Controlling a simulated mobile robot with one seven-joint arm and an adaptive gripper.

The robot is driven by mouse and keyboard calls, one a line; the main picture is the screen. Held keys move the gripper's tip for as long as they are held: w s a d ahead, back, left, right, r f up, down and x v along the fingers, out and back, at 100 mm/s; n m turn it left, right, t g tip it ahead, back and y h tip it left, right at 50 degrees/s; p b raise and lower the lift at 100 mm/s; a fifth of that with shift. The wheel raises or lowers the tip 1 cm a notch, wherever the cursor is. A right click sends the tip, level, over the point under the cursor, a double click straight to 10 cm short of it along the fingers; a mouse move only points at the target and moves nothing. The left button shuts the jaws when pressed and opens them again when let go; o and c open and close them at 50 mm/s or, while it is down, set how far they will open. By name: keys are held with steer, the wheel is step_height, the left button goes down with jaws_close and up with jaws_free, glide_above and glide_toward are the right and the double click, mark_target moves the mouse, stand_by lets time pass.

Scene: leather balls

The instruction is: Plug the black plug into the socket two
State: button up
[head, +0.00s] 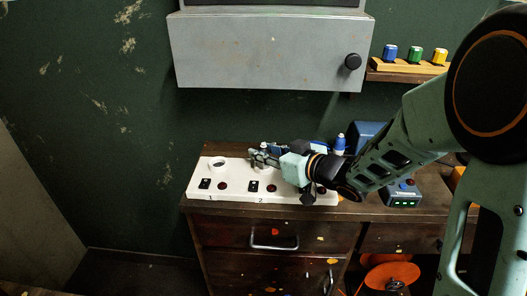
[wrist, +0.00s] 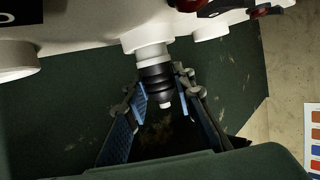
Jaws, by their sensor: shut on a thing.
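The white socket panel (head: 237,192) lies on the wooden cabinet, with a "1" and a "2" marked on its front edge. A round white socket (head: 219,163) with an open top stands at its left, above the "1". My gripper (head: 259,157) is over the back of the panel, above the "2", and hides the socket there. In the wrist view my gripper (wrist: 162,86) is shut on the black plug (wrist: 157,76), a ribbed body with a small white tip. The plug's other end lines up with a white round socket (wrist: 150,50) and appears to meet it; how deep it sits is unclear.
Black switches (head: 254,187) and red buttons (head: 223,187) sit along the panel's front. A grey wall box (head: 265,50) hangs above. A blue-capped bottle (head: 340,143) and a device with green lights (head: 402,200) are to the right.

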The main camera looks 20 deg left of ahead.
steer(key=shift+f+b, duration=0.35)
steer(key=shift+f, duration=0.15)
steer(key=o, duration=1.1)
